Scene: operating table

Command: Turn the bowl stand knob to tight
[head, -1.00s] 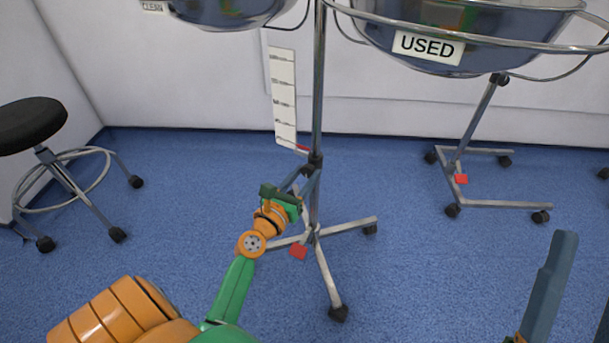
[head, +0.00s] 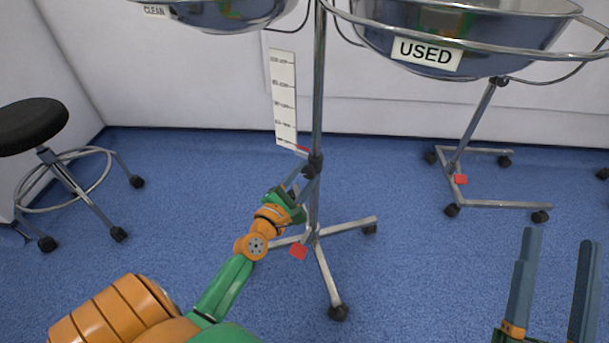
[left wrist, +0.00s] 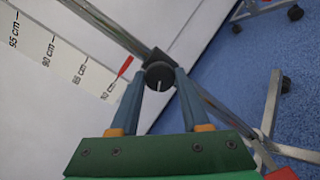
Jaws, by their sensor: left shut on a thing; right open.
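The bowl stand knob (head: 313,166) is a dark round knob on the stand's upright pole (head: 317,90). In the left wrist view the knob (left wrist: 150,72) shows a thin white line that points downward in the picture. My left gripper (head: 307,172) is shut on the knob. In the left wrist view its two blue-grey fingers (left wrist: 158,80) press on the knob's opposite sides. No tight or loose marking is visible. My right gripper (head: 560,236) is open and empty at the lower right, away from the stand.
A height scale (head: 284,97) with a red pointer (left wrist: 125,66) stands beside the pole. Above are a CLEAN bowl (head: 228,14) and a USED bowl (head: 455,25). The stand's wheeled legs (head: 327,275) spread below. A stool (head: 30,125) is at left, another wheeled stand (head: 485,205) at right.

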